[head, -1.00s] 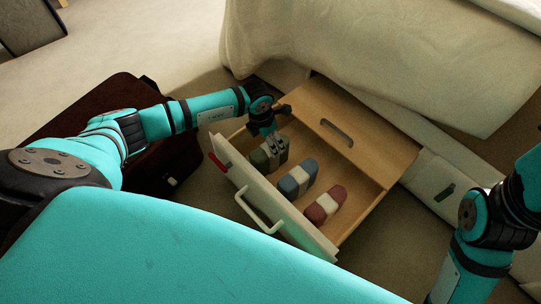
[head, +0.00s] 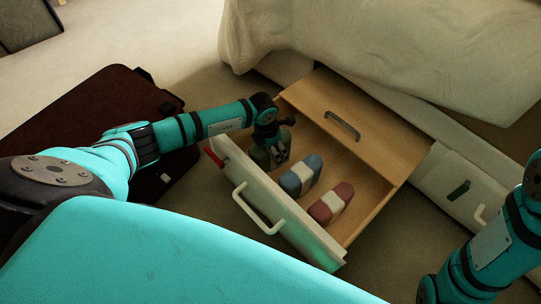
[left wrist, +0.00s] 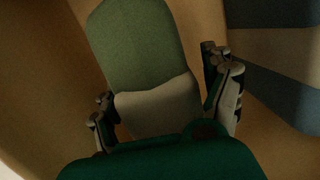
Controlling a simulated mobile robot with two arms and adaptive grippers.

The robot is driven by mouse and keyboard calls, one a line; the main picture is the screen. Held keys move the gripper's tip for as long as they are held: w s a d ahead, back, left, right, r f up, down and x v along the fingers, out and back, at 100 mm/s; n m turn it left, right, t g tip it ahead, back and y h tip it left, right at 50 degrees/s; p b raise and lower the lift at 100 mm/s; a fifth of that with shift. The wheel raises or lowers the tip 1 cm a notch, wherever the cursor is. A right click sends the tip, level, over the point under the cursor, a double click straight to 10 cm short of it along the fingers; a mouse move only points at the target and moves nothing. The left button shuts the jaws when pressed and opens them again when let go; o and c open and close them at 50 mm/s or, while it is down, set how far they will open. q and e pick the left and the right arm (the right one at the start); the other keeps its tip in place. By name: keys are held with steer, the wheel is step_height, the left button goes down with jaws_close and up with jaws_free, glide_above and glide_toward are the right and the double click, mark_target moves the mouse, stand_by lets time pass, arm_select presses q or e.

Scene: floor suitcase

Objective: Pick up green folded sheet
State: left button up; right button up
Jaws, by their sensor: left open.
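The green folded sheet (head: 259,156) lies in the open drawer, at its left end, partly hidden behind my left gripper in the head view. In the left wrist view the green sheet (left wrist: 140,45) shows a pale band around it. My left gripper (head: 281,152) is inside the drawer at the sheet. In the left wrist view the left gripper (left wrist: 162,103) is open, with one finger on each side of the pale band. I cannot tell if the fingers touch it. My right gripper is out of view.
A blue folded sheet (head: 301,176) and a red one (head: 331,203) lie beside the green one in the drawer (head: 372,190). The drawer front has a white handle (head: 257,209). A dark red suitcase (head: 75,115) is on the floor at left. The bed (head: 390,50) stands behind.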

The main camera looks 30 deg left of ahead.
arm_select(q)
steer(key=shift+r, duration=0.1)
steer(key=c, duration=1.6)
steer(key=shift+o, duration=0.2)
